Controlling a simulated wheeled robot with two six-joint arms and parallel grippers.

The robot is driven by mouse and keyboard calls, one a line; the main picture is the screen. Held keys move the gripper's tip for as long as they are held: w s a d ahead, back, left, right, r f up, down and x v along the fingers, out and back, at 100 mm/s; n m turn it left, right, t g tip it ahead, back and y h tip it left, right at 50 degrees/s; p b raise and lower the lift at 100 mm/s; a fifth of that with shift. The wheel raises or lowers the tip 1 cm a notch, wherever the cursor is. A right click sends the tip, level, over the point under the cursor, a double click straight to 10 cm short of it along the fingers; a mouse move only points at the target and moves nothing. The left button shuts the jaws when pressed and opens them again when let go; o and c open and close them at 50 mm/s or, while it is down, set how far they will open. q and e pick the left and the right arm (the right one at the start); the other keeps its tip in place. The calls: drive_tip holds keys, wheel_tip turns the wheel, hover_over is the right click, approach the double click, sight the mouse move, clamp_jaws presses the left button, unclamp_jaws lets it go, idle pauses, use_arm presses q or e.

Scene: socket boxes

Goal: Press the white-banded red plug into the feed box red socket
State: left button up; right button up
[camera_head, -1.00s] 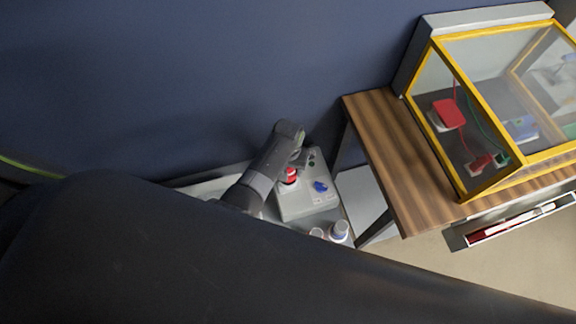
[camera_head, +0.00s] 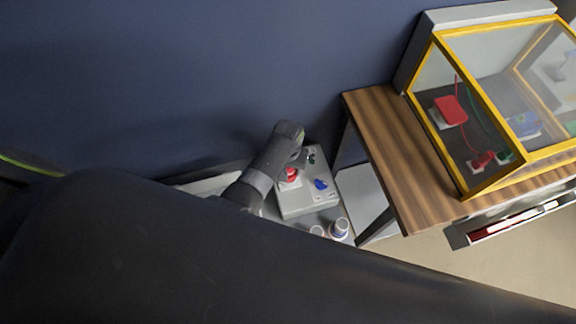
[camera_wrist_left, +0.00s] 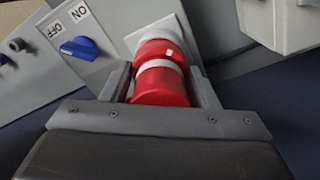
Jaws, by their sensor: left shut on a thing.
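The white-banded red plug (camera_wrist_left: 162,85) is between the fingers of my left gripper (camera_wrist_left: 160,88), which is shut on it. In the wrist view its far end meets the red socket (camera_wrist_left: 158,48) on a pale square plate, in line with it. How deep the plug sits in the socket cannot be told. The grey feed box (camera_head: 296,204) carries a blue switch (camera_head: 321,185), marked ON and OFF in the wrist view. In the head view my left gripper (camera_head: 296,160) reaches the box from the left, and red (camera_head: 291,175) shows beside it. My right gripper is not in view.
A wooden table (camera_head: 385,130) stands to the right, bearing a yellow-framed clear case (camera_head: 468,95) with plugs and cables inside. Small white containers (camera_head: 338,228) stand just in front of the feed box. A dark blue wall (camera_head: 200,70) is close behind.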

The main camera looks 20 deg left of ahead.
use_arm(q)
drive_tip(key=shift+f, duration=0.15)
drive_tip(key=shift+f+b, duration=0.45)
drive_tip(key=shift+f, duration=0.05)
drive_tip(key=o, duration=1.1)
wheel_tip(320, 180, up, 24)
drive_tip(key=p, duration=1)
drive_tip(key=shift+r+p, duration=0.15)
drive_tip(key=shift+p, duration=0.2)
